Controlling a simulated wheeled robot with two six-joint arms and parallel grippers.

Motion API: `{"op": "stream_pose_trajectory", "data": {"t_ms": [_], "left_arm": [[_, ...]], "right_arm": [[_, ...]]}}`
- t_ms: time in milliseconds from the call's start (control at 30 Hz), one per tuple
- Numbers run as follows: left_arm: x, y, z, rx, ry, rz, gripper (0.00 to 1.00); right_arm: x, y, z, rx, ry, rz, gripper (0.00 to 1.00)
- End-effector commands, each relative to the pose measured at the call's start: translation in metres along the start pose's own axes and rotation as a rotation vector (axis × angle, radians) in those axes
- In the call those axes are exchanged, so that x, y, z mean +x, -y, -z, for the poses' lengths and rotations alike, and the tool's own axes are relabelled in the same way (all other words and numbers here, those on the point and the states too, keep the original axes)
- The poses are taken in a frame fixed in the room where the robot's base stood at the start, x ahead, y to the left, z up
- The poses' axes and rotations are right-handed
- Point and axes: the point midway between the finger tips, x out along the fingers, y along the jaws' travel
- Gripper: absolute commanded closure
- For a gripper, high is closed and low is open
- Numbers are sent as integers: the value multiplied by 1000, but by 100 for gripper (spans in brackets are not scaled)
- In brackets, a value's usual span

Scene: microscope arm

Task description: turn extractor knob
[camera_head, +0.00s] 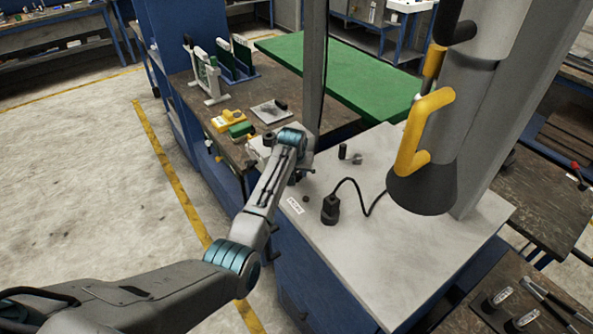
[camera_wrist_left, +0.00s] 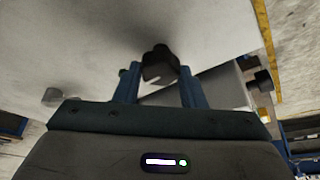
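The extractor hood (camera_head: 425,188), a dark funnel with a yellow handle (camera_head: 420,130), hangs over the white tabletop (camera_head: 370,250) at the right of the head view. I cannot tell for sure which part is its knob. My left arm reaches to the tabletop's left edge, and its wrist hides most of the gripper in the head view. In the left wrist view my left gripper (camera_wrist_left: 159,73) has its two blue fingers apart. A dark knob-like piece (camera_wrist_left: 158,56) shows between and beyond the fingertips; I see no clear contact. My right gripper is not in view.
A grey post (camera_head: 315,65) rises close behind the wrist. A brown bench (camera_head: 240,155) with yellow parts (camera_head: 229,120) lies beyond. The tabletop's front is clear.

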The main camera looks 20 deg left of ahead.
Motion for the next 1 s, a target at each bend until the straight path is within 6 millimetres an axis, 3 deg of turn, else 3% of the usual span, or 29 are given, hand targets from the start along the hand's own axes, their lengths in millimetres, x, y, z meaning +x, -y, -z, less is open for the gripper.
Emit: {"op": "stream_pose_trajectory", "data": {"t_ms": [100, 467, 1000], "left_arm": [[0, 0, 0, 0, 0, 0, 86], [0, 1, 0, 58, 0, -24, 86], [0, 4, 2, 468, -1, -194, 86]], "right_arm": [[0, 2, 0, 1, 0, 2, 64], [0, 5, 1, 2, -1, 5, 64], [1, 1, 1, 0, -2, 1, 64]]}}
